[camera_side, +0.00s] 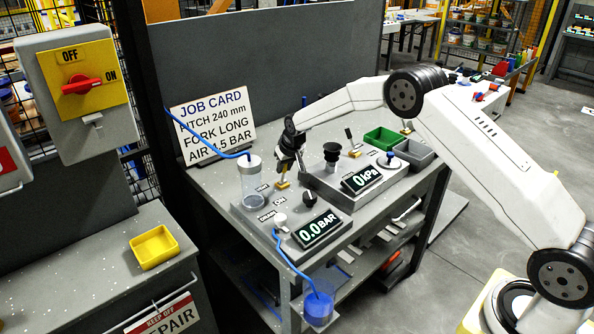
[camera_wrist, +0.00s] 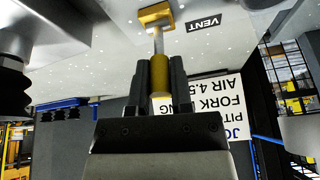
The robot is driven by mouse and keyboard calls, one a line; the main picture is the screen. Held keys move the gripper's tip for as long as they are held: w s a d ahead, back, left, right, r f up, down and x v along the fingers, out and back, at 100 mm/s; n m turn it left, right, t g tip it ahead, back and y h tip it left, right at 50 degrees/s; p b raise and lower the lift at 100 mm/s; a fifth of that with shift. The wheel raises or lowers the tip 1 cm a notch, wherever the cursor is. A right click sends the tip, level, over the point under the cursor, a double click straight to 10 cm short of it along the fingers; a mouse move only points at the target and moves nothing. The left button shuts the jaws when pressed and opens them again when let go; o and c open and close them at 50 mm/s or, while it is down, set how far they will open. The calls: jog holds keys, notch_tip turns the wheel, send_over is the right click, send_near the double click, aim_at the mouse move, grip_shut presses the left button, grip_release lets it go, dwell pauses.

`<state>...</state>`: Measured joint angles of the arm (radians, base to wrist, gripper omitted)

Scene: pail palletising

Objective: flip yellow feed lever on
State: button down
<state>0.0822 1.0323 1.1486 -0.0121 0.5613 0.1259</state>
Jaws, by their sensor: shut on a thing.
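My gripper (camera_side: 285,166) is shut on the yellow sleeve of a small lever (camera_wrist: 159,74). In the wrist view its fingers (camera_wrist: 159,88) lie on both sides of the sleeve. A thin metal stem joins the sleeve to a yellow base block (camera_wrist: 156,14), which also shows in the side view (camera_side: 283,185). A VENT label (camera_wrist: 204,23) lies beside that base.
A clear cylinder (camera_side: 251,183) with a blue hose stands left of my gripper. The displays read 0.0 BAR (camera_side: 318,228) and 0 kPa (camera_side: 362,179). A black knob (camera_side: 309,198) and black suction cup (camera_side: 331,153) are close by. The job card (camera_side: 213,123) stands behind.

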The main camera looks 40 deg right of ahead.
jog(key=shift+s, duration=0.1)
jog(key=shift+s+a+f+t, duration=0.15)
jog(key=shift+s+t, duration=0.15)
jog(key=shift+t, duration=0.3)
jog(key=shift+s+d+f+t, duration=0.1)
jog(key=shift+s+t, duration=0.2)
jog(key=shift+t, duration=0.3)
jog(key=shift+s+d+f+t, duration=0.25)
jog(key=shift+s+t, duration=0.15)
jog(key=shift+t, duration=0.3)
jog(key=shift+s, duration=0.1)
jog(key=shift+s+a+f+t, duration=0.1)
jog(key=shift+a+t, duration=0.05)
jog(key=shift+t, duration=0.15)
jog(key=c, duration=0.5)
grip_release()
jog(key=shift+c, duration=0.2)
